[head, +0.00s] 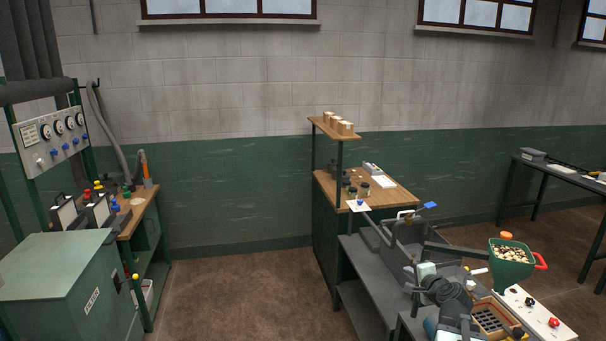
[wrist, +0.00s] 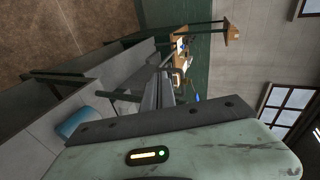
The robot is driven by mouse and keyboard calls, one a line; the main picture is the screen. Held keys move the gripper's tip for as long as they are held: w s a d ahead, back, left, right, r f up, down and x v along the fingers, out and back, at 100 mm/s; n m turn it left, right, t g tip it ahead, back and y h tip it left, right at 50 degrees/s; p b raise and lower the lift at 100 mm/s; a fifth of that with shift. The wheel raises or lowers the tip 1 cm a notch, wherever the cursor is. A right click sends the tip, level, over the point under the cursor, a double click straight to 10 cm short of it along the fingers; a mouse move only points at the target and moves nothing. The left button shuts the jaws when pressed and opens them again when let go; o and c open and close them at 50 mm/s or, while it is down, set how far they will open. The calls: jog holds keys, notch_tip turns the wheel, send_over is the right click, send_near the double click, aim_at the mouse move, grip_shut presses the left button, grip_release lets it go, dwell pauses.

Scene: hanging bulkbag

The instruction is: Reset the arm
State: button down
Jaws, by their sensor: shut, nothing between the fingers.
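My gripper (wrist: 165,84) shows in the wrist view as dark grey fingers beyond a dark plate and my pale green wrist housing. The fingers are together with nothing between them. The wrist view is turned on its side, with the wall to the right and the floor at top left. In the head view my folded arm (head: 445,292) is at the lower right, in front of the grey bench (head: 362,290). The fingertips are hard to make out there.
A green hopper of pale pieces (head: 510,258) with a red handle stands close right of my arm. A grey trough (head: 408,238) lies just beyond. A wooden desk (head: 395,192) stands behind, a green cabinet (head: 60,285) at left. The floor between is clear.

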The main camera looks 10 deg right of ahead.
jog(key=s+a+f+n+g+y+b, duration=0.15)
jog(key=a+f+n, duration=0.25)
jog(key=a, duration=0.7)
jog(key=a+f+n+g+y, duration=0.2)
jog(key=a+f+n+g, duration=0.15)
jog(key=a, duration=0.75)
jog(key=a+f+n+g+y, duration=0.15)
jog(key=a+f+n, duration=0.25)
jog(key=a, duration=0.7)
jog(key=s+d+f+n+g+h, duration=0.1)
jog(key=s+f+n+g+h, duration=0.1)
jog(key=s, duration=0.4)
jog(key=s+d+f+n+g+h, duration=0.2)
jog(key=s+f+n+g, duration=0.1)
jog(key=s, duration=0.4)
jog(key=shift+n+g, duration=0.45)
jog(key=shift+g, duration=0.5)
jog(key=shift+s, duration=0.1)
